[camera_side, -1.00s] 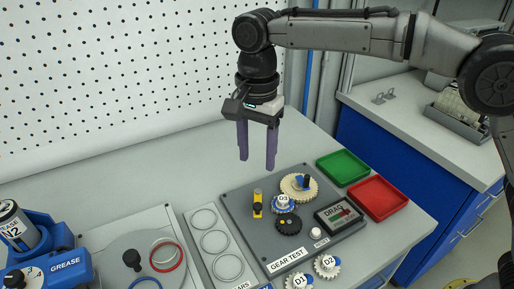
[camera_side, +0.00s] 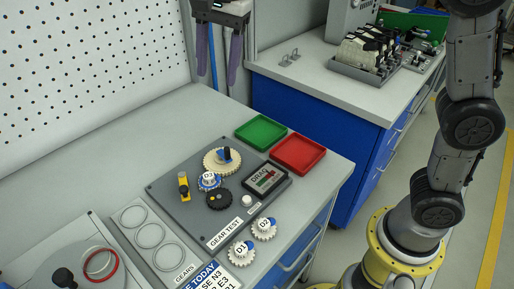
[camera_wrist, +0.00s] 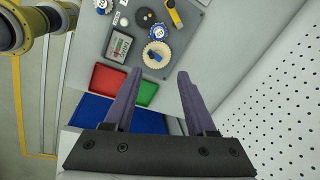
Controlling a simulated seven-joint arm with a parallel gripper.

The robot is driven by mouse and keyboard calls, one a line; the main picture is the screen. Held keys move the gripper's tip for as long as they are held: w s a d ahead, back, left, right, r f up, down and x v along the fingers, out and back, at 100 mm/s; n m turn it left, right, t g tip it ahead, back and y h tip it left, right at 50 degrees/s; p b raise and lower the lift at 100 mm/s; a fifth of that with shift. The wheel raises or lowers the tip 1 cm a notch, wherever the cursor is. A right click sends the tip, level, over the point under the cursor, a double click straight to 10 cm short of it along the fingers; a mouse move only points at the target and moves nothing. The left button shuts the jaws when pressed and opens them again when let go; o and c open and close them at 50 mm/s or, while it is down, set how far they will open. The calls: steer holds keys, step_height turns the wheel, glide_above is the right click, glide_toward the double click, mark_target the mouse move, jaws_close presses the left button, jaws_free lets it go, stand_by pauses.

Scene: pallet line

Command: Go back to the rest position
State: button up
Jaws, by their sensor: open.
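My gripper (camera_side: 218,62) is at the top of the side view, raised above the bench near its back edge. Its two purple fingers point down and are apart, with nothing between them. In the wrist view my gripper (camera_wrist: 160,82) is also open and empty. The gear test board (camera_side: 165,180) lies on the bench below, well apart from the fingers. On it are the D3 gear (camera_side: 209,181), a cream gear (camera_side: 222,160), a dark gear (camera_side: 219,199) and the DRAG meter (camera_side: 264,178).
A green tray (camera_side: 261,132) and a red tray (camera_side: 298,153) sit at the bench's right end. Gears D1 (camera_side: 241,252) and D2 (camera_side: 264,228) lie at the front edge. A perforated wall (camera_side: 90,70) stands behind. A second bench (camera_side: 310,72) holds a rack of parts.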

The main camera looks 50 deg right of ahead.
steer(key=s+d+r+n+t, duration=0.1)
steer(key=s+d+n+t, duration=0.15)
steer(key=s+d, duration=1.1)
steer(key=s+d+f+n+t, duration=0.1)
steer(key=s+d+f+n, duration=0.1)
steer(key=s+f+n, duration=0.7)
step_height(320, 180, down, 3)
steer(key=shift+s+d+f+n+h, duration=0.2)
steer(key=shift+s+n+h, duration=0.2)
steer(key=shift+n, duration=0.55)
